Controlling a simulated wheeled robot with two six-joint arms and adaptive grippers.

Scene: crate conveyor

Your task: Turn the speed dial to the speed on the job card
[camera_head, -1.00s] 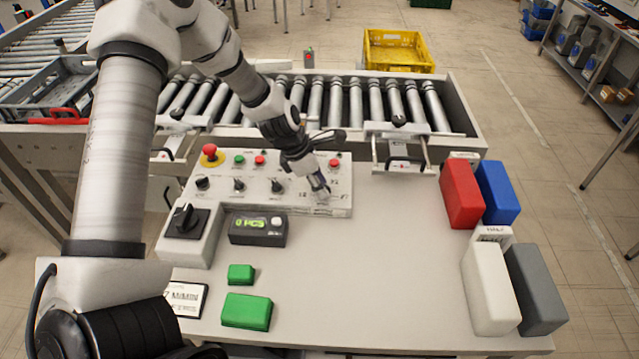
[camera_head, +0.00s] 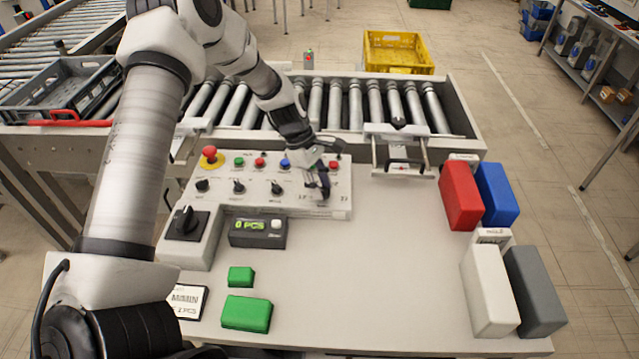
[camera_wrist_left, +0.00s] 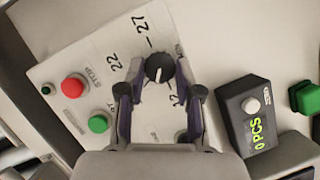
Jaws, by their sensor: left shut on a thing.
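The control panel (camera_head: 225,172) stands at the back left of the table. My left gripper (camera_head: 323,190) reaches down over its right end. In the left wrist view, the black speed dial (camera_wrist_left: 159,68) sits between the fingertips of my left gripper (camera_wrist_left: 158,75), which is shut on it. A white line shows on the dial, and the numbers 22 and 27 are printed beside it. Other scale marks are partly hidden by the fingers. The job card (camera_head: 188,301) lies at the front left, partly covered by my left arm; its speed figure is hidden. My right gripper is out of view.
A red stop button (camera_head: 210,153), several buttons and black knobs share the panel. A counter (camera_head: 258,232) reading 0 PCS stands in front. Green blocks (camera_head: 246,313) lie front left; red (camera_head: 461,195), blue, white and grey blocks stand right. The table's middle is clear.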

